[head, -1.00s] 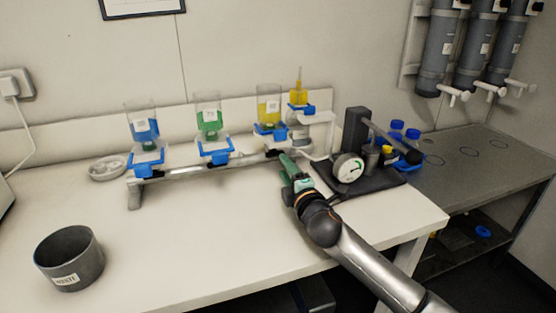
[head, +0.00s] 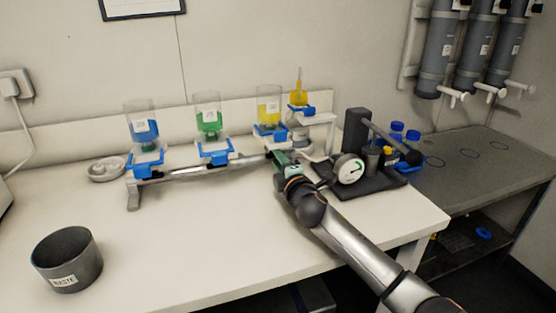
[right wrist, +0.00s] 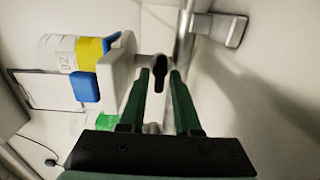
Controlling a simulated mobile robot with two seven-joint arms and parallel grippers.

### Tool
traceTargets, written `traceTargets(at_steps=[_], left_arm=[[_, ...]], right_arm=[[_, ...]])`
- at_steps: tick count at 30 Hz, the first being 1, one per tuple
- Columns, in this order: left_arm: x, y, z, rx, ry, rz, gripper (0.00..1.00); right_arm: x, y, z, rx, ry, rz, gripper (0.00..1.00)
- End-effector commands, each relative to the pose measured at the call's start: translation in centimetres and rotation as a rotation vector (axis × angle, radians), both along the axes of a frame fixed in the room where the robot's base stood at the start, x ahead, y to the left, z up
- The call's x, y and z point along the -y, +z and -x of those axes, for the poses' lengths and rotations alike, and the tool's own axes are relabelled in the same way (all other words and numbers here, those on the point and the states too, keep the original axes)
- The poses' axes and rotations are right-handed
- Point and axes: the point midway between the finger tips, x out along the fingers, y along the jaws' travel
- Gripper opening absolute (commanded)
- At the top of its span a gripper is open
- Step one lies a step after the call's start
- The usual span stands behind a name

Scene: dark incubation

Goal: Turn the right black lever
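A metal manifold rail (head: 205,166) runs along the back of the white table under three funnel cups with blue, green and yellow contents. The right black lever (right wrist: 160,70) shows in the right wrist view, below the yellow cup's blue holder (right wrist: 86,84). In the head view only a small dark bit of it (head: 269,155) shows beside my fingertips. My right gripper (head: 279,157) reaches to the rail's right end. In the right wrist view its two green fingers (right wrist: 161,76) are apart, with the lever between their tips; I cannot tell whether they touch it. My left gripper is out of view.
A black stand with a round gauge (head: 349,169) is close right of my right arm. A small white shelf (head: 316,119) with a yellow flask is behind it. A grey waste bin (head: 67,260) stands front left. The table's middle is clear.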

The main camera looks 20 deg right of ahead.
Motion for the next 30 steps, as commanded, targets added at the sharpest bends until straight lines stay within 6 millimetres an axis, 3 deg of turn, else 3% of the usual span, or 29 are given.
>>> traceTargets(at_steps=[1,8,30], left_arm=[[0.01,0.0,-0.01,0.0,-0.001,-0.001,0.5],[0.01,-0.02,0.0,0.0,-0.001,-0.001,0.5],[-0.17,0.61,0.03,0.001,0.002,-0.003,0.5]], right_arm=[[0.02,-0.02,0.01,0.0,0.0,0.0,0.25],[0.03,-0.02,0.02,0.0,0.0,0.0,0.0],[0.11,0.16,0.02,0.002,-0.002,0.08,0.0]])
